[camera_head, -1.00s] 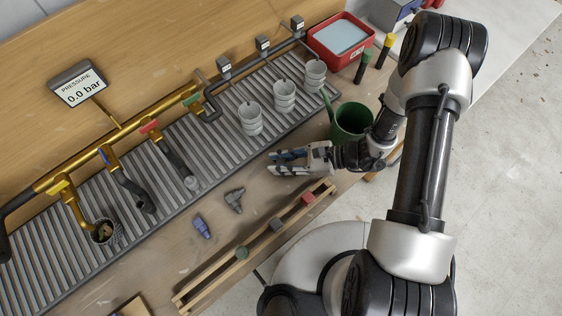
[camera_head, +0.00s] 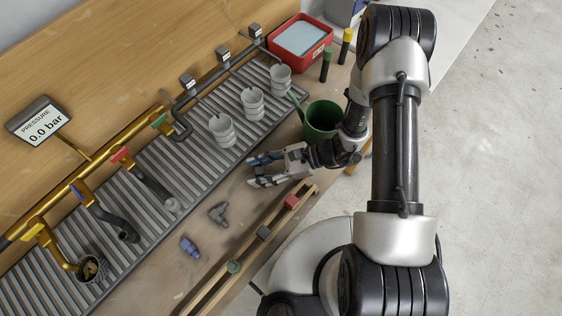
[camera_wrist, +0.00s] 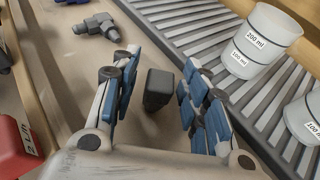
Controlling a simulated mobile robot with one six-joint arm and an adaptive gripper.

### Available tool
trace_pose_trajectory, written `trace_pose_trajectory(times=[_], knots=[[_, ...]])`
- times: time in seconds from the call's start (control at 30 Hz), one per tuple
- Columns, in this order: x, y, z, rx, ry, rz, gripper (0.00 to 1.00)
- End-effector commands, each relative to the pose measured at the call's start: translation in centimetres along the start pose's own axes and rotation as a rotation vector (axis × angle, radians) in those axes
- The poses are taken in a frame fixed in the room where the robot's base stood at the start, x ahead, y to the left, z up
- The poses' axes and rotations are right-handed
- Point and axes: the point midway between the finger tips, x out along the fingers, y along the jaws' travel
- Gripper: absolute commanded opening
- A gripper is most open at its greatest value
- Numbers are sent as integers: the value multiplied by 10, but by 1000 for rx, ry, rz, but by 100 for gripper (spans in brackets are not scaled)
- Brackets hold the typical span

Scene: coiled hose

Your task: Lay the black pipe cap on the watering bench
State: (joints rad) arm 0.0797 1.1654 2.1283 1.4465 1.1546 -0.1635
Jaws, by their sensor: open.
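The black pipe cap (camera_wrist: 158,88) is a small dark block with rounded edges. In the wrist view it is on the brown top of the watering bench (camera_wrist: 150,125), between my two fingers, with a gap on each side. My gripper (camera_wrist: 155,92) is open around it, its blue-padded fingers apart. In the head view my gripper (camera_head: 252,171) is low over the bench (camera_head: 215,245), pointing left, between the slatted grate and the wooden rack. I cannot make out the cap in that view.
A grey tee fitting (camera_head: 219,213) and a blue fitting (camera_head: 189,248) lie nearby. The wooden rack (camera_head: 205,297) holds red, grey and green blocks. White cups (camera_head: 252,104) stand on the grate (camera_head: 150,203). A green watering can (camera_head: 322,118) and red tray (camera_head: 300,40) are behind.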

Motion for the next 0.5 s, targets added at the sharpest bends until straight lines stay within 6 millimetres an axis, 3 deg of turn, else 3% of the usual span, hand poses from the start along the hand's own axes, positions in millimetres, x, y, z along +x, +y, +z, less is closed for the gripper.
trace_pose_trajectory(times=[0.17,0.5], knots=[[-24,-2,3,1,0,-7,41],[-96,-1,3,0,2,-6,41]])
